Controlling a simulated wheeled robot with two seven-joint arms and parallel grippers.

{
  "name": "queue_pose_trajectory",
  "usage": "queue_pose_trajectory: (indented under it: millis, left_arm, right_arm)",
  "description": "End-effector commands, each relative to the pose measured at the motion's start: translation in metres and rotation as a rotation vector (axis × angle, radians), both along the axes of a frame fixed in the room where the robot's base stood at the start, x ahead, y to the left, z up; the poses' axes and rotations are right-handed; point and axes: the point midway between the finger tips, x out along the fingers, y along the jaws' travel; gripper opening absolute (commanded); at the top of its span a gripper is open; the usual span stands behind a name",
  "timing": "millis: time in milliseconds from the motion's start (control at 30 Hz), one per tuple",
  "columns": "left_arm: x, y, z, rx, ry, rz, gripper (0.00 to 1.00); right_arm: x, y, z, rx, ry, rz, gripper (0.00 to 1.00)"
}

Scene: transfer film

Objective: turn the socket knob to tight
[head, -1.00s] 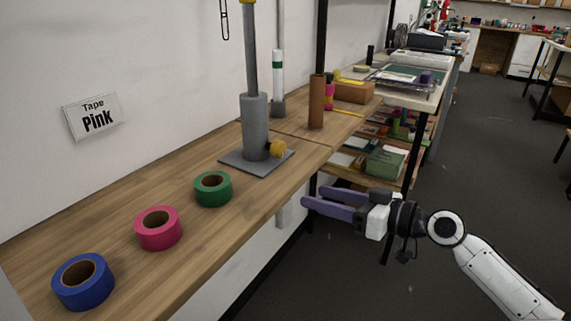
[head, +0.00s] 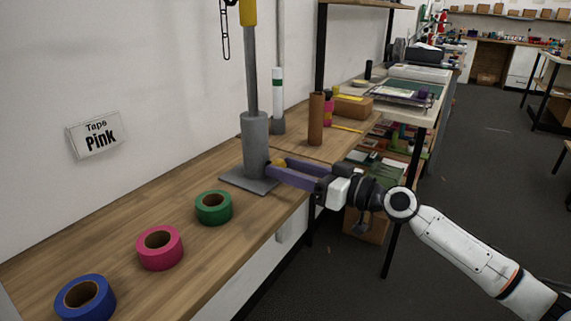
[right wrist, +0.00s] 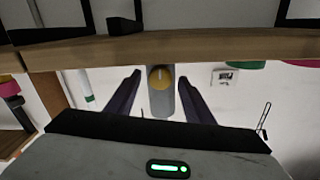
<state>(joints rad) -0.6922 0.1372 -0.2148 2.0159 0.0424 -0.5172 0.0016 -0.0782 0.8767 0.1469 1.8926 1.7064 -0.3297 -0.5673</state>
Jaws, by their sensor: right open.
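The yellow socket knob (head: 279,162) is on the side of the grey socket (head: 254,140), low above its square base plate. A grey pole stands upright in the socket. In the right wrist view the knob (right wrist: 160,78) faces me with a pale line across it, running up and down in that picture. My right gripper (head: 278,167) is open, its purple fingers pointing at the socket. In the wrist view its fingers (right wrist: 160,76) stand on either side of the knob with gaps, not touching it. The depth is hard to tell. My left gripper is not in view.
Green (head: 214,207), pink (head: 160,248) and blue (head: 85,299) tape rolls stand along the wooden bench (head: 130,205). A brown cylinder (head: 316,119) and a cardboard box (head: 353,106) stand further back. A Tape Pink sign (head: 94,135) hangs on the wall.

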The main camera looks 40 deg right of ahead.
Motion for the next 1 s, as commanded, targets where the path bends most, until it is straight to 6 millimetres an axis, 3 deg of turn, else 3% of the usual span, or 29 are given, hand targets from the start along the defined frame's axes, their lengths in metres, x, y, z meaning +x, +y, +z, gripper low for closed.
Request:
queue_pose_trajectory:
  millis: [433,700,1000]
  left_arm:
    - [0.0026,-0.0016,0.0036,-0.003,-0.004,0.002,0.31]
    - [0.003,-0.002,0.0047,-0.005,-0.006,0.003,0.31]
    - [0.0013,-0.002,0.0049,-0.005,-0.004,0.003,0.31]
  right_arm:
    - [0.008,0.0036,-0.0009,-0.002,0.001,0.0,0.48]
    - [0.0078,0.0036,-0.0007,-0.002,0.001,0.0,0.07]
    - [0.0079,0.0034,-0.0004,0.041,0.017,0.0,0.07]
